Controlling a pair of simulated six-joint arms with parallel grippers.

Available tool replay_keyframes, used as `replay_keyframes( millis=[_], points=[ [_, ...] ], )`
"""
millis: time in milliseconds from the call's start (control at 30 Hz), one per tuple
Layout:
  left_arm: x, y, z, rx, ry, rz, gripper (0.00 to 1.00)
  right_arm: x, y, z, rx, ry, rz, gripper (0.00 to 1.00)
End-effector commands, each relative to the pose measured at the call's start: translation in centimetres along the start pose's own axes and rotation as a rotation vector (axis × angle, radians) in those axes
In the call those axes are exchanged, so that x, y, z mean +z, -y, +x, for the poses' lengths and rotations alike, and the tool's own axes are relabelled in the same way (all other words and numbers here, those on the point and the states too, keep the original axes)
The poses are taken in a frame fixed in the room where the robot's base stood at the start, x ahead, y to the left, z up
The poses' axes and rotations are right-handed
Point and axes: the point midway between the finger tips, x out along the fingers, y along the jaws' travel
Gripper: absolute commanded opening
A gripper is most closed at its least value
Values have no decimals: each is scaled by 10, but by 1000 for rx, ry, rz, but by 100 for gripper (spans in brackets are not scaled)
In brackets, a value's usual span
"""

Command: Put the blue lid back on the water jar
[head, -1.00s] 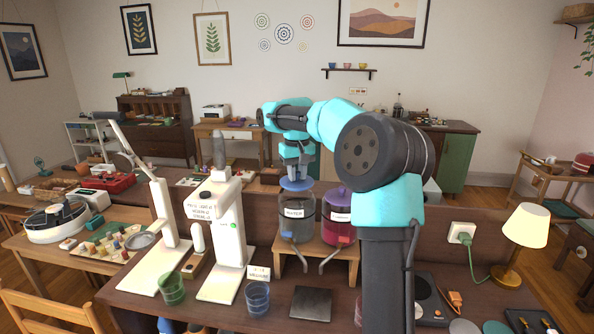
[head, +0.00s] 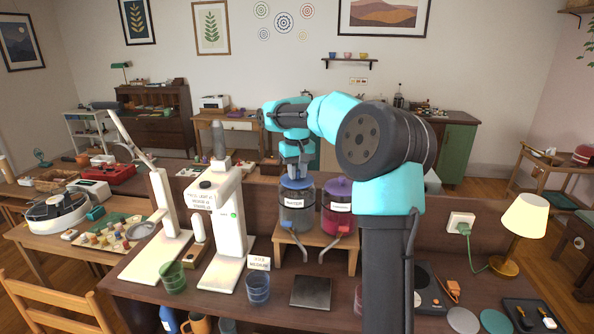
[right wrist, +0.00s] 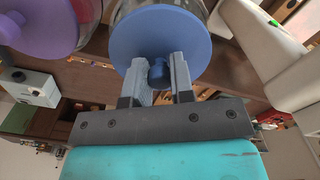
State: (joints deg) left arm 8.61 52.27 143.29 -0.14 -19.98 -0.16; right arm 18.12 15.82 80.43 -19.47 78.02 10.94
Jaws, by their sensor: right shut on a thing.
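The water jar (head: 294,218) is a clear jar labelled "WATER", upright on a wooden stand. The blue lid (head: 297,183) is at the jar's mouth, level, with no clear gap visible beneath it. In the right wrist view the round blue lid (right wrist: 160,38) covers the jar's opening, so its exact seating is hidden. My right gripper (head: 294,165) is above the lid, its fingers shut on the small blue knob. The same gripper (right wrist: 160,72) shows the knob between its two grey fingers. My left gripper is not in view.
A pink-purple jar (head: 337,215) with a purple lid (right wrist: 38,25) stands close beside the water jar on the same stand (head: 318,253). A white appliance (head: 228,225) stands to the left. A dark square plate (head: 311,292) and a blue cup (head: 257,289) are in front.

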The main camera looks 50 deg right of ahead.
Motion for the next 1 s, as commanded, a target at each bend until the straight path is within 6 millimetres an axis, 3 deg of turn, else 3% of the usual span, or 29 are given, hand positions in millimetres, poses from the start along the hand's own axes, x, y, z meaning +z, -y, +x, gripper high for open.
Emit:
replay_keyframes(
  millis=[1000],
  points=[
    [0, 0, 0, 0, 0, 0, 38, 0, 0, 9, 0, -1, 0, 0]
  ],
)
